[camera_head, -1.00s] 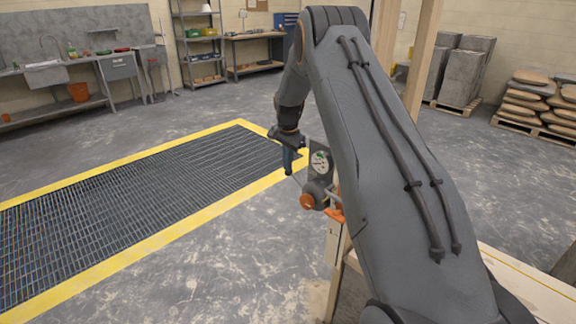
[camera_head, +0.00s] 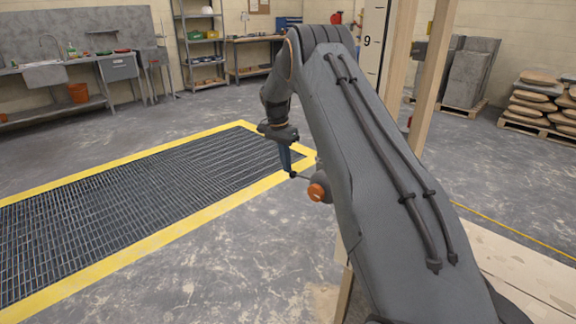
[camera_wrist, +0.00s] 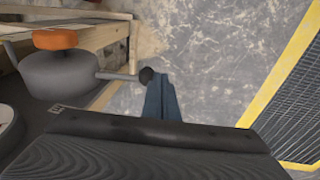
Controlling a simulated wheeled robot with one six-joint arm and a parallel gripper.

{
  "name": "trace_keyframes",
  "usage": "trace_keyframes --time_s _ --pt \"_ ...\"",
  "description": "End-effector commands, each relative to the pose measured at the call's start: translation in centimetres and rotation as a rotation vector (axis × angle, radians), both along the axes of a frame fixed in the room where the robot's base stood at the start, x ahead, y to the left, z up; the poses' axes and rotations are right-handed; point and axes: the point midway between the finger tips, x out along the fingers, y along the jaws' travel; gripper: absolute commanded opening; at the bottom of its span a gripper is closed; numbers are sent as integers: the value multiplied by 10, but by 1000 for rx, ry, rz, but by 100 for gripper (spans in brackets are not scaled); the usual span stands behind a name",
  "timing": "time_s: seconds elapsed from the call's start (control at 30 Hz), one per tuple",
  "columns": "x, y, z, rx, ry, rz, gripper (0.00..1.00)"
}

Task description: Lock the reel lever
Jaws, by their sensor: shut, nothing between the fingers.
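The reel's grey round housing (camera_wrist: 62,76) is at the upper left of the wrist view, with an orange knob (camera_wrist: 55,40) on it. In the head view the orange knob (camera_head: 317,192) shows beside my arm, which hides most of the reel. A thin grey lever (camera_wrist: 118,76) sticks out from the housing and ends in a dark ball (camera_wrist: 147,75). My gripper (camera_wrist: 163,98) has its blue fingers shut and empty. The fingertips are right beside the ball; I cannot tell whether they touch. In the head view my gripper (camera_head: 286,168) is also by the lever's ball (camera_head: 292,174).
A wooden frame (camera_wrist: 105,36) stands behind the reel. Wooden posts (camera_head: 431,85) rise to the right of my arm. A yellow-edged floor grating (camera_head: 130,205) lies to the left. The concrete floor around it is clear.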

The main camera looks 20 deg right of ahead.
Motion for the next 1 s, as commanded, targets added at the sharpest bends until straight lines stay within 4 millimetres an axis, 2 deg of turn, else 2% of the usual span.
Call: trace_keyframes --time_s 0.03,0.17,1.0 --pt "2 0 -8 0 0 0 0" --pt "3 0 -18 0 0 -1 0" --pt "2 -1 2 0 0 -2 0"
